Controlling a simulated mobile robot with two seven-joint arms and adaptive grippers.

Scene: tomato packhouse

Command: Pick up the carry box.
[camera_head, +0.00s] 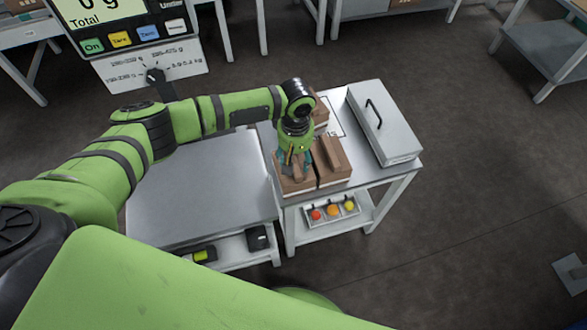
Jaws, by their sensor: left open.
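A brown wooden box (333,171), open-topped with a raised board along its middle, stands on the steel table; it looks like the carry box. My left gripper (294,166) points down over the left part of this box, its fingers open. The fingers overlap the box in the picture, and I cannot tell whether they touch it. My arm and gripper hide part of the box and what lies in it. My right gripper is not in view.
A pale grey case (399,141) with a dark handle lies on the same table (352,178) to the right. Another brown box (320,112) is behind my gripper. A tray of coloured round things (333,211) sits on the shelf below.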

